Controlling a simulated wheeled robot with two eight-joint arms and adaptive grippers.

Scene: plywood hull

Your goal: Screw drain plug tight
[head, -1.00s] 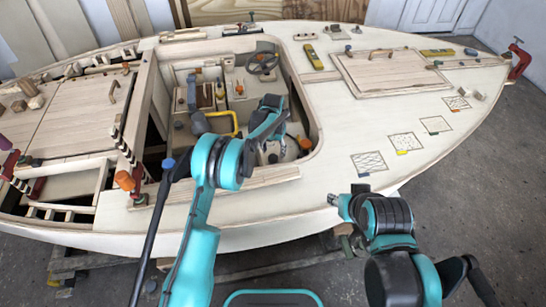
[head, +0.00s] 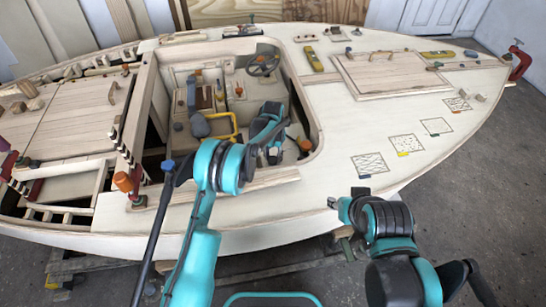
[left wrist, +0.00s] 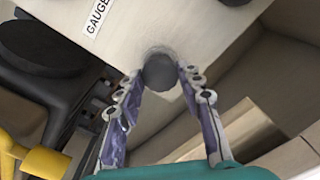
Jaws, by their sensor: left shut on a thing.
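In the head view my left gripper (head: 275,154) reaches down into the open cockpit (head: 240,180) of the plywood hull, near its right-hand side. In the left wrist view the left gripper (left wrist: 165,78) has its two fingers on either side of a round dark grey plug (left wrist: 160,72), shut on it. The plug sits against a pale wood panel and looks like the drain plug; its thread and seat are hidden. In the head view the gripper hides it. My right gripper (head: 337,204) hangs beside the hull's near edge; its fingers are too small to judge.
A GAUGE label (left wrist: 97,16) and a black round part (left wrist: 45,48) lie near the plug. A yellow part (left wrist: 40,160) is at lower left. In the cockpit are a steering wheel (head: 263,65), a yellow handle (head: 236,130) and an orange knob (head: 306,145).

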